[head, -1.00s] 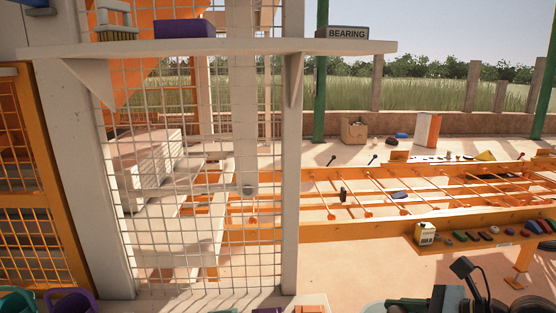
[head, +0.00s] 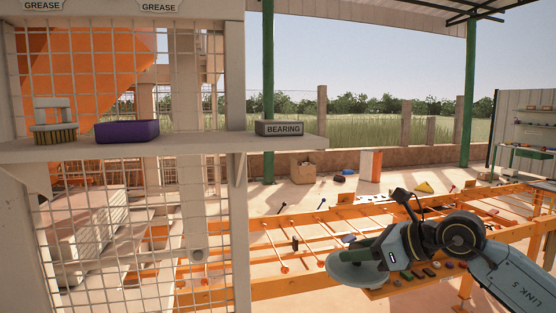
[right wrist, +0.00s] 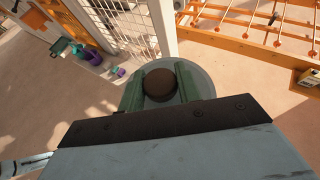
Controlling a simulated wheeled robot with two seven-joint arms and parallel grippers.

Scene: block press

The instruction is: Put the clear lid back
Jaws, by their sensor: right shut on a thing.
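My right gripper (head: 374,256) is shut and holds a round, see-through lid (head: 348,275) in the air in the right part of the head view. In the right wrist view, the gripper's green fingers (right wrist: 161,86) close on the lid's dark brown knob (right wrist: 160,82) from both sides. The clear disc (right wrist: 203,82) spreads out beneath the fingers, partly hidden by them and by the gripper body. In the head view the lid overlaps the orange frame behind it. My left gripper is out of view.
A white post and wire mesh (head: 100,190) stand at the left. A shelf (head: 200,145) on it carries a brush (head: 54,122), a purple tray (head: 127,131) and a bearing box (head: 280,128). A long orange frame (head: 230,292) runs behind my right arm.

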